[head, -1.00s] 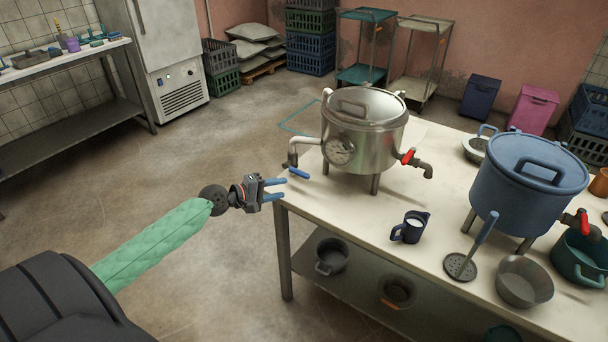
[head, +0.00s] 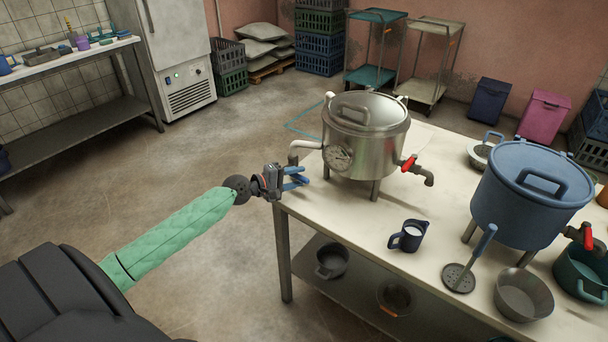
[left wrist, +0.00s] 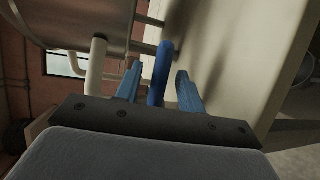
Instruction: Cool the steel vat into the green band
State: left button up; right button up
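The steel vat (head: 385,135) stands lidded on legs at the table's far left corner. Its round dial gauge (head: 339,158) faces me; the needle and any green band are too small to read. A white-wrapped pipe (head: 306,145) leaves its left side and bends down to a dark fitting. My left gripper (head: 297,179) is below that fitting, at the table edge. In the left wrist view, a blue lever (left wrist: 160,75) lies between the two open blue fingers (left wrist: 160,92), with narrow gaps beside it. In the head view the fingers largely hide the lever. My right gripper is out of view.
The table (head: 340,205) also holds a blue mug (head: 408,238) of white liquid, a blue lidded pot (head: 528,198), a skimmer (head: 459,277) and a metal bowl (head: 523,295). A red-handled tap (head: 409,164) sticks out of the vat's right side. Floor left of the table is clear.

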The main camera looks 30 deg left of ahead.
pick_arm(q)
jog(key=shift+x, duration=0.85)
jog(key=shift+w+d+f, duration=0.1)
jog(key=shift+w+d, duration=0.15)
jog(key=shift+w, duration=0.3)
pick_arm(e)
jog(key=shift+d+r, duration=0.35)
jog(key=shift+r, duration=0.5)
pick_arm(q)
jog(key=shift+d, duration=0.1)
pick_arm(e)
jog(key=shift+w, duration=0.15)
pick_arm(q)
grip_shut()
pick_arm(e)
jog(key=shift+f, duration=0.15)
